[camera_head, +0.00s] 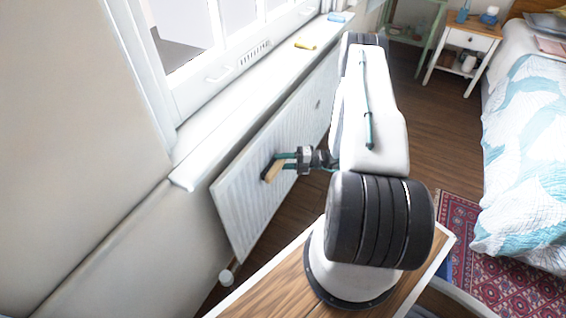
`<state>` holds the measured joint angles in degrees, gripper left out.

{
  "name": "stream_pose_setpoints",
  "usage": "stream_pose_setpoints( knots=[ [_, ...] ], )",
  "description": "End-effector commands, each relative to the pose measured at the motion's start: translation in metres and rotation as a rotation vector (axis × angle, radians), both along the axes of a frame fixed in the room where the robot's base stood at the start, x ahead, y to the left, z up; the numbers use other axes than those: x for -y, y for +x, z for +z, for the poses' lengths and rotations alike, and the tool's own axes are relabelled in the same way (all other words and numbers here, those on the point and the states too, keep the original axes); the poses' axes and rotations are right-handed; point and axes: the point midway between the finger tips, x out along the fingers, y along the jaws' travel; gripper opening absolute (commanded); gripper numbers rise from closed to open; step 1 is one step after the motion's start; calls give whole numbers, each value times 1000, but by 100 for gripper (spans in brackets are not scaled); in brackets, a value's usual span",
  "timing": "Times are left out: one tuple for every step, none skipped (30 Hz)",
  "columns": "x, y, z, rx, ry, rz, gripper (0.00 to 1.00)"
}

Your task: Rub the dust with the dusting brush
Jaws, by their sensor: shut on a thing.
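The dusting brush (273,171), a tan block with a dark edge, is in front of the white radiator (240,205) below the window sill. My gripper (287,161) comes from the right and is shut on the brush. The brush overlaps the radiator's face in the picture; I cannot tell whether it touches it. A small dark spot (318,104) shows farther along the radiator; I cannot tell whether it is dust. No other dust can be made out. My arm hides part of the radiator's far end.
The window sill (235,122) juts out above the radiator, with a yellow item (304,43) and a blue item (340,17) on it. A bed (525,150), a nightstand (468,40) and a patterned rug (475,235) are at right. The wooden floor (435,120) between is clear.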

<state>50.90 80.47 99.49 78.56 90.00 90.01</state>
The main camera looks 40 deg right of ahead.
Motion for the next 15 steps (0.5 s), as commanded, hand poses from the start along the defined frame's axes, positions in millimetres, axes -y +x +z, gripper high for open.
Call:
stream_pose_setpoints(
  knots=[
    [-4,-1,0,-2,1,2,23],
    [-7,-2,0,-2,1,3,23],
    [-10,-4,0,-2,1,3,23],
    [-12,-4,0,-2,1,3,23],
    [-15,-6,0,-2,2,3,24],
    [-19,-7,0,-2,1,4,23],
    [-21,-8,0,-2,1,4,23],
    [-23,-9,0,-2,1,3,23],
    [-26,-10,0,-2,2,3,23],
    [-29,-12,0,-2,2,3,23],
    [-31,-12,0,-2,1,2,23],
    [-32,-13,0,-2,1,2,23],
    [-33,-14,0,-1,1,1,23],
    [-34,-14,0,-1,1,1,23],
    [-34,-14,1,0,0,1,23]
  ],
)
